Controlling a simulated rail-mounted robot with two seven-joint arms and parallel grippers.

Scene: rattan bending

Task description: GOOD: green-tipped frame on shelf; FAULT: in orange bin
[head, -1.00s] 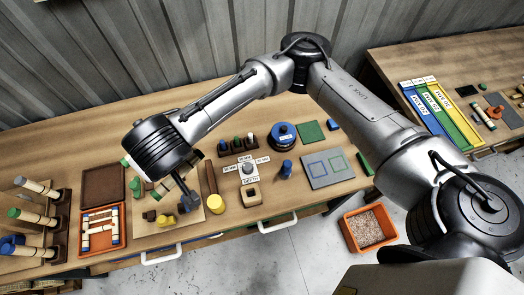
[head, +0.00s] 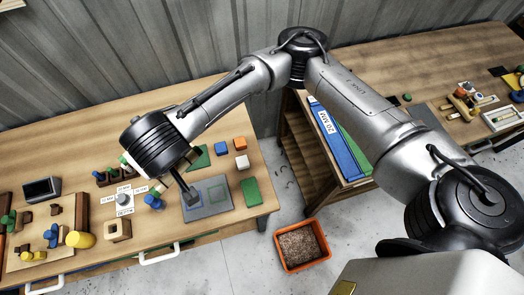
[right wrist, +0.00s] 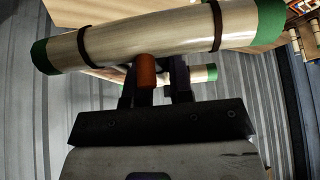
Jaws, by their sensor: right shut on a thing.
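In the right wrist view a pale rattan frame (right wrist: 140,42) with green ends and dark bands lies across the top. A second green-tipped rail (right wrist: 190,73) shows behind it. My right gripper (right wrist: 157,85) is shut on the frame, with an orange piece (right wrist: 146,71) between its fingers. In the head view my right gripper (head: 188,195) hangs over the grey plate; the frame is mostly hidden by my wrist. The orange bin (head: 305,266), holding chips, stands on the floor right of the table. My left gripper is not in view.
The grey plate (head: 218,209) with outlined squares lies near the table's right end, by green, orange and blue blocks. A yellow cylinder (head: 80,239) and a wooden block (head: 118,230) are to the left. Wooden shelving (head: 296,140) stands across a gap, beside a blue board (head: 335,145).

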